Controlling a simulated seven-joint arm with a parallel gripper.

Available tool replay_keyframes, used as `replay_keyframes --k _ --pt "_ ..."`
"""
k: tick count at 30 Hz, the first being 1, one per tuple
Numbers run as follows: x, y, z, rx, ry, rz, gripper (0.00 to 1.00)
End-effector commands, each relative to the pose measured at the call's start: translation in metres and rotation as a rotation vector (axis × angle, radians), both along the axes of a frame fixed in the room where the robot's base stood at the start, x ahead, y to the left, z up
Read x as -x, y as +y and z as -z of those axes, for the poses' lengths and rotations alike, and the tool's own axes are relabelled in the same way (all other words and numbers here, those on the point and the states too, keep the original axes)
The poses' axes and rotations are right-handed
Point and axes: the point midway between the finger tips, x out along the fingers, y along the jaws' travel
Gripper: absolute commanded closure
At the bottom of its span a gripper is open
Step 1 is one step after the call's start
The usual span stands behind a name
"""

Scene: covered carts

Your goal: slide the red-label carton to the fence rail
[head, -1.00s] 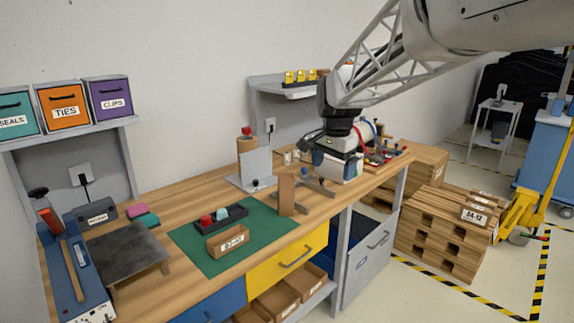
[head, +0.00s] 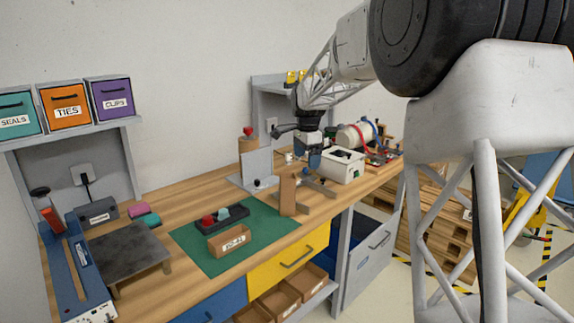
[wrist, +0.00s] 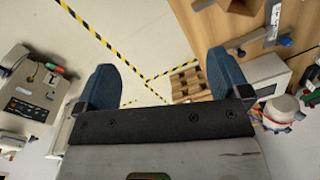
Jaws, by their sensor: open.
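My gripper (head: 314,160) is over the far right part of the workbench, beside the white box with a dark opening (head: 343,167). In the wrist view my gripper (wrist: 162,65) has its two blue fingers wide apart, with nothing between them. A small brown box with a white label (head: 229,242) sits on the green mat. An upright brown block (head: 288,194) stands at the mat's right edge. I cannot make out a red label on any carton. An upright grey plate (head: 256,165) stands behind the mat; I cannot tell whether it is the fence rail.
A black tray (head: 208,225) with red and teal pieces lies on the green mat (head: 190,239). A dark raised plate (head: 122,248) and a blue device (head: 75,270) stand at left. A white canister with hoses (head: 353,136) is behind the white box. Bare wood lies left of the mat.

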Motion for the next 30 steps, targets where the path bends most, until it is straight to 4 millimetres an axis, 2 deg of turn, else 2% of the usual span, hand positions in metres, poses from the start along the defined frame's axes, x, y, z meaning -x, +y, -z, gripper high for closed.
replay_keyframes --k 3,18,24,30 --pt "-0.021 0.009 0.01 -0.002 0.008 0.041 0.05" --pt "-0.098 0.046 0.058 -0.003 0.038 0.219 0.05" --pt "-0.119 0.057 0.074 -0.003 0.045 0.275 0.05" --pt "-0.13 0.063 0.081 -0.003 0.048 0.303 0.05"
